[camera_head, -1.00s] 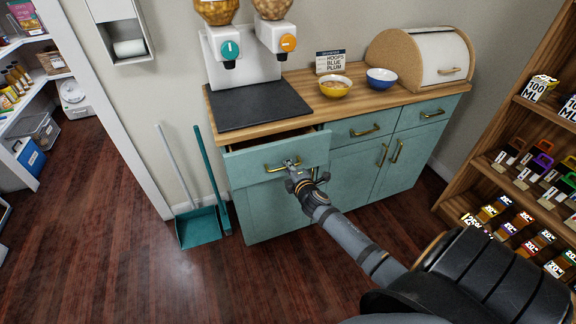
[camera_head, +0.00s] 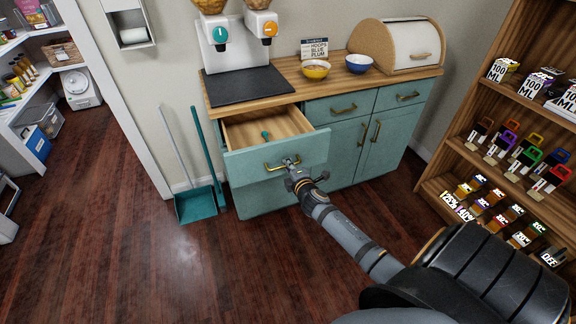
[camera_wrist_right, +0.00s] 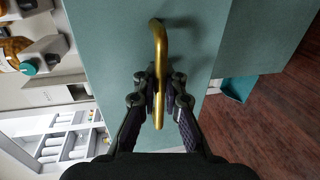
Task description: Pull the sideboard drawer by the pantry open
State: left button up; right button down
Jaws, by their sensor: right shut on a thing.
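The teal sideboard (camera_head: 350,155) stands against the wall with a wooden top. Its left drawer (camera_head: 240,163) is pulled partway out, and its wooden inside shows with a small teal item (camera_head: 265,134) in it. My right gripper (camera_head: 291,164) is shut on the drawer's brass handle (camera_head: 273,168). In the right wrist view the fingers (camera_wrist_right: 160,88) close around the brass bar (camera_wrist_right: 159,45) against the teal drawer front. My left gripper is not in view.
A teal dustpan (camera_head: 195,206) and brush lean by the wall left of the sideboard. A wooden shelf rack (camera_head: 460,165) with several small goods stands at the right. A dispenser, two bowls and a bread bin (camera_head: 370,42) are on top. Wooden floor (camera_head: 110,240) is clear in front.

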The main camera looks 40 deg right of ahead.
jog(key=shift+r, duration=0.1)
jog(key=c, duration=1.7)
grip_release()
jog(key=shift+c, duration=0.2)
jog(key=shift+s, duration=0.25)
jog(key=v, duration=1.1)
jog(key=shift+s, duration=0.2)
jog(key=shift+r, duration=0.1)
